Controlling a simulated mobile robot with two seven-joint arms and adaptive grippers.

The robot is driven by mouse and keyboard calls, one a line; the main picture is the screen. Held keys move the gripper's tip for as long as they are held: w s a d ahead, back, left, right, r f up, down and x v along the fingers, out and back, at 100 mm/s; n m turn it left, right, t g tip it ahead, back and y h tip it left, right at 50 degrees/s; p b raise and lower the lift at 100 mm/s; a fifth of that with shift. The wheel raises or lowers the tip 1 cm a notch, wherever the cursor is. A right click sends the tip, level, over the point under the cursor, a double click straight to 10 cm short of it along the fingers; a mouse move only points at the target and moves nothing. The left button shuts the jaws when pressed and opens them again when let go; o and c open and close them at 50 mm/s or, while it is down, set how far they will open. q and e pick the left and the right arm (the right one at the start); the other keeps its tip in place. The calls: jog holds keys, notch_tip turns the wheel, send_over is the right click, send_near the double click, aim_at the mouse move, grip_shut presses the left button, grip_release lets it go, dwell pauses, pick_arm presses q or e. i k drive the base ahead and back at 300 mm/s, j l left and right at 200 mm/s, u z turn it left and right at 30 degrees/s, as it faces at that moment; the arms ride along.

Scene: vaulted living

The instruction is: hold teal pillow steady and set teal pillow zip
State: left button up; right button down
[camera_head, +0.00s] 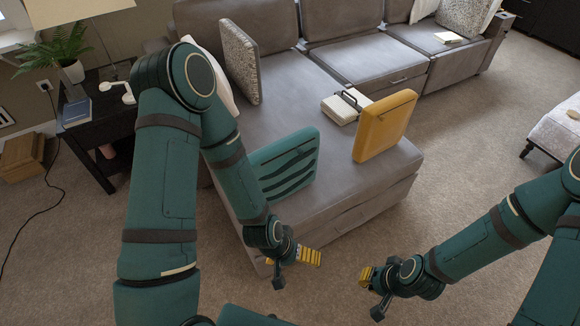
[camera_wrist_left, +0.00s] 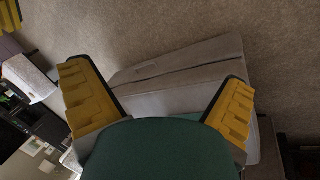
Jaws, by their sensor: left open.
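The teal pillow (camera_head: 290,165) stands on the grey sofa seat near its front left edge, with darker stripes across its face. My left forearm covers its left part. I cannot make out a zip on it. My left gripper (camera_head: 297,257) is in front of the sofa's near side, below the pillow and apart from it. In the left wrist view its yellow fingers (camera_wrist_left: 160,102) are spread, with nothing held between them. My right gripper (camera_head: 368,277) is over the carpet to the right of the left one; its fingers are too small to read.
A mustard cushion (camera_head: 385,125) stands at the seat's right end, near a white box-like item with a dark handle (camera_head: 346,106). A patterned cushion (camera_head: 240,62) leans at the sofa back. A dark side table (camera_head: 97,135) is at left.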

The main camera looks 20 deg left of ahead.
aim_at(280, 172)
jog(key=i+l+u, duration=0.15)
jog(key=i+l, duration=0.65)
jog(key=i, duration=0.2)
jog(key=i+l+u, duration=0.1)
jog(key=u, duration=1.25)
jog(key=j+u, duration=0.1)
jog(key=j, duration=0.2)
jog(key=l, duration=0.3)
